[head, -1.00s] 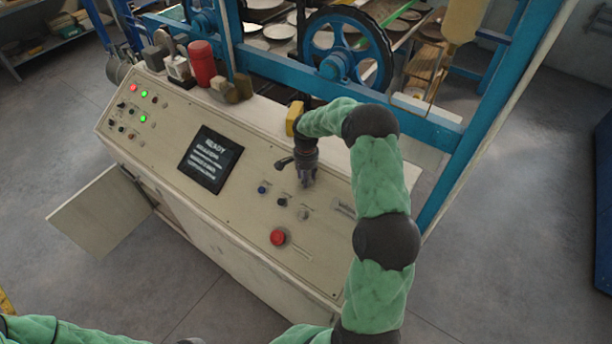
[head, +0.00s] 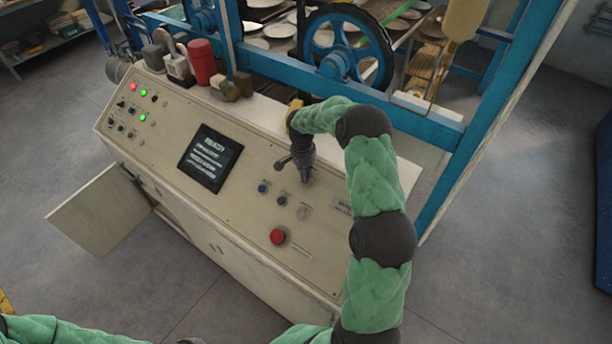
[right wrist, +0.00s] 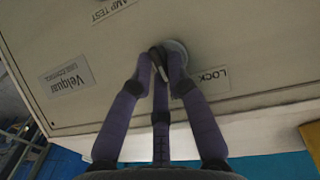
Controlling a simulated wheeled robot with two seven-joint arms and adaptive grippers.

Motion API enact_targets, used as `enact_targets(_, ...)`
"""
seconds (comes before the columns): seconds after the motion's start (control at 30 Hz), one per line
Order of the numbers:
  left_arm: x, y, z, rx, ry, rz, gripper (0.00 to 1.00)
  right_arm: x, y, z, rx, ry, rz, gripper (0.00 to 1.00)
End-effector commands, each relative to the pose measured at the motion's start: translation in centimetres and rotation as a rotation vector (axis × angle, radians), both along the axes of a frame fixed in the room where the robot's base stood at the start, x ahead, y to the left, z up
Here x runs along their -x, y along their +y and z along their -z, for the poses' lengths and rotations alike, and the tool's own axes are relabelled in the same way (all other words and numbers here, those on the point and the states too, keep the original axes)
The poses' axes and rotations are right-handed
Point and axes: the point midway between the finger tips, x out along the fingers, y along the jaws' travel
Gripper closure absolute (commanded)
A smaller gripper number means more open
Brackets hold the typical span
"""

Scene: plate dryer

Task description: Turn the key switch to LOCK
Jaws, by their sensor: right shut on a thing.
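My right gripper (head: 305,176) reaches down onto the sloped control panel. In the right wrist view, its purple fingers (right wrist: 160,70) are shut on the dark key (right wrist: 157,60) of the key switch. The round silver base of the switch (right wrist: 178,50) shows partly behind the fingertips. A white LOCK label (right wrist: 204,81) is beside the switch. The gripper hides the switch in the head view. The key's exact angle is hard to tell. My left arm shows at the lower left edge of the head view, but its gripper is out of view.
A blue frame with a wheel (head: 345,60) stands behind. A cabinet door (head: 98,210) hangs open at the left.

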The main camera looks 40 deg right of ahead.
Motion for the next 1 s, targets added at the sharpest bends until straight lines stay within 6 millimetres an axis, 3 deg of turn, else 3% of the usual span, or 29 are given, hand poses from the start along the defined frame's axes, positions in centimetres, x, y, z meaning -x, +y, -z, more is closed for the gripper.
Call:
enact_targets(0.6, 0.0, 0.0, 2.2, 0.000, 0.000, 0.000, 1.00, -0.8, 0.4, 0.1, 0.080, 0.272, -0.489, 1.00)
enact_targets(1.0, 0.0, 0.0, 3.0, 0.000, 0.000, 0.000, 1.00, -1.0, 0.5, 0.1, 0.117, 0.395, -0.712, 1.00)
